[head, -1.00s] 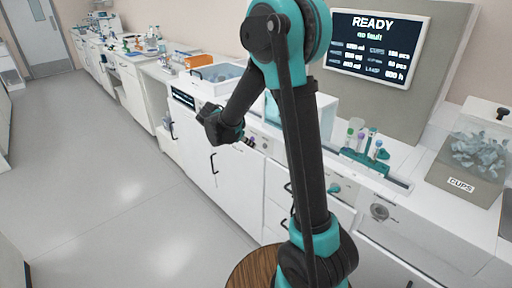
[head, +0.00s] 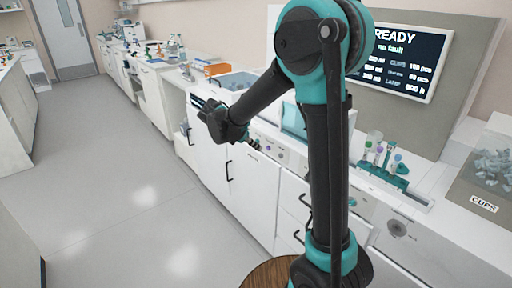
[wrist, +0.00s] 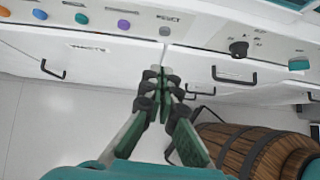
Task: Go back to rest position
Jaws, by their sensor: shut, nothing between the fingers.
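My gripper (wrist: 158,82) is shut and empty in the wrist view, its green finger pads together in front of the white cabinet doors. In the head view my teal and black arm is folded, and the gripper (head: 256,143) hangs in front of the counter, partly hidden behind the dark wrist. The fingers are apart from the cabinet front as far as I can tell.
A white counter with cabinets and black handles (head: 228,170) runs along the right. A rack of capped tubes (head: 384,165) and a CUPS bin (head: 484,185) stand on it. A wall screen (head: 406,62) reads READY. The floor (head: 110,180) at left is clear.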

